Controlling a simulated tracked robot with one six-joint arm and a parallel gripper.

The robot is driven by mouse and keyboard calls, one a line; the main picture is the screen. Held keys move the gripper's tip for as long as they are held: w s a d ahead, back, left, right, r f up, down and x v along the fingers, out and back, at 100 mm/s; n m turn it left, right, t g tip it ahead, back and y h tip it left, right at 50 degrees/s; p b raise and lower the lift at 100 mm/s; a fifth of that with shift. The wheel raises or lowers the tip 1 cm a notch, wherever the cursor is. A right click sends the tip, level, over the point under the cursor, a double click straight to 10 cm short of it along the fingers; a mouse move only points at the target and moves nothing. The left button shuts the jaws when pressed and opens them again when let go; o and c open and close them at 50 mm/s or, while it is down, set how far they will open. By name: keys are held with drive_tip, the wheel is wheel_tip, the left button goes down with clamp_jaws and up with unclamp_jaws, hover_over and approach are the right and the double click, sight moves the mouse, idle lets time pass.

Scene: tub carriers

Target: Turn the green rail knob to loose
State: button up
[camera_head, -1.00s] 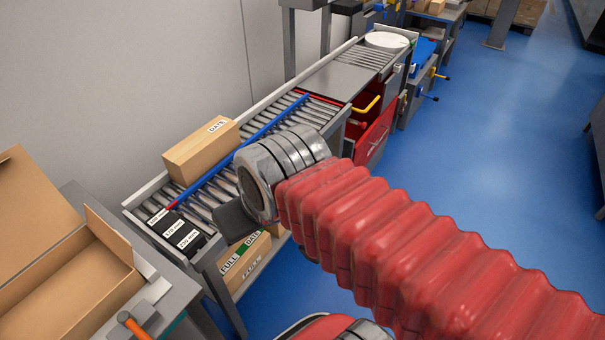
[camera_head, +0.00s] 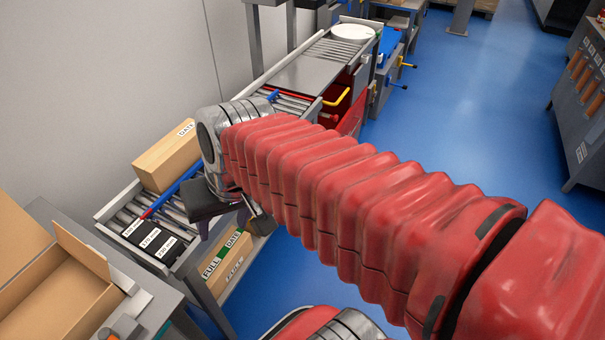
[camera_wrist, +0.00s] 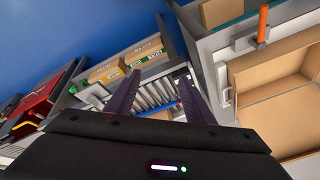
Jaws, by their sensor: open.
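A small green part, which looks like the green rail knob (camera_wrist: 73,89), shows in the wrist view at the conveyor's edge, left of my fingers. It is too small to read its setting. I cannot make it out in the head view, where my arm covers part of the conveyor. The blue guide rail (camera_head: 178,188) runs along the rollers beside a carton and has a red end. My gripper (camera_wrist: 162,78) is open and empty, with its two dark fingers over the roller conveyor (camera_wrist: 153,96). In the head view my arm hides most of it.
A closed carton (camera_head: 166,157) sits on the rollers. Cartons marked FULL (camera_head: 228,262) stand on the shelf below. An open carton (camera_head: 55,290) is on the bench at left. A red drawer unit (camera_head: 352,115) stands farther along. Blue floor is free at right.

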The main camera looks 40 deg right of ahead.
drive_tip(key=w+d+f+m+t+y, duration=0.1)
drive_tip(key=w+d+f+m+y, duration=0.45)
drive_tip(key=d+m, duration=0.35)
drive_tip(key=w+d+f+m+t+y, duration=0.1)
drive_tip(key=w+d+f+m+y, duration=0.3)
drive_tip(key=w+d+f+m, duration=0.4)
drive_tip(key=s+d+f+m+t+h, duration=0.2)
drive_tip(key=d+f+m+t, duration=0.3)
drive_tip(key=d, duration=0.7)
drive_tip(key=s+d+f+m+t+h, duration=0.2)
drive_tip(key=s+d+f+m+t, duration=0.2)
drive_tip(key=d+f+m, duration=0.6)
drive_tip(key=d+t, duration=0.2)
drive_tip(key=d, duration=0.1)
drive_tip(key=shift+s+f+m, duration=0.15)
drive_tip(key=shift+s+m, duration=0.15)
drive_tip(key=shift+s, duration=0.05)
drive_tip(key=x, duration=1.3)
drive_tip(key=shift+w, duration=0.45)
drive_tip(key=shift+d, duration=0.1)
drive_tip(key=shift+c, duration=0.5)
